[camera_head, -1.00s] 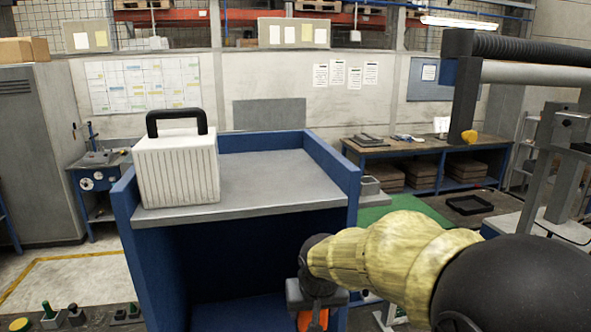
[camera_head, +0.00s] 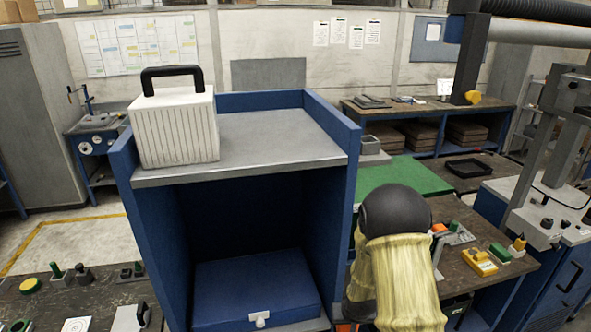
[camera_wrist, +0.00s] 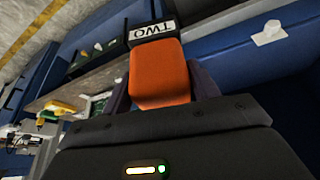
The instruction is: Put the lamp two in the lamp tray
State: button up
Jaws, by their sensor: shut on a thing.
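My gripper (camera_wrist: 162,88) shows in the wrist view, with its dark fingers on both sides of an orange block. The block is the grip of lamp two (camera_wrist: 158,68), whose dark end carries a white label reading TWO. The gripper is shut on it. A shallow black tray (camera_head: 468,168) lies on a bench at the back right. I cannot tell if it is the lamp tray.
A blue cabinet (camera_head: 348,160) stands in the middle with a white ribbed box (camera_head: 175,130) on top. A blue case (camera_head: 250,285) with a white latch sits in its lower bay. A bench with yellow and green blocks (camera_head: 480,262) and tall equipment (camera_head: 560,130) stand at the right.

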jog(key=shift+w+d+f, duration=0.1)
jog(key=shift+d+f, duration=0.1)
jog(key=shift+f, duration=0.3)
jog(key=shift+d+f, duration=0.2)
jog(key=shift+f, duration=0.25)
jog(key=shift+w+a+r, duration=0.1)
jog(key=shift+w+r, duration=0.05)
jog(key=shift+r, duration=0.1)
notch_tip(320, 180, down, 13)
jog(key=b, duration=1.2)
jog(key=shift+r+b, duration=0.15)
jog(key=shift+b, duration=0.25)
jog(key=shift+a, duration=0.1)
jog(key=s+f, duration=0.4)
jog(key=f, duration=0.5)
jog(key=s+f, duration=0.4)
jog(key=f, duration=0.6)
jog(key=shift+s+f, duration=0.15)
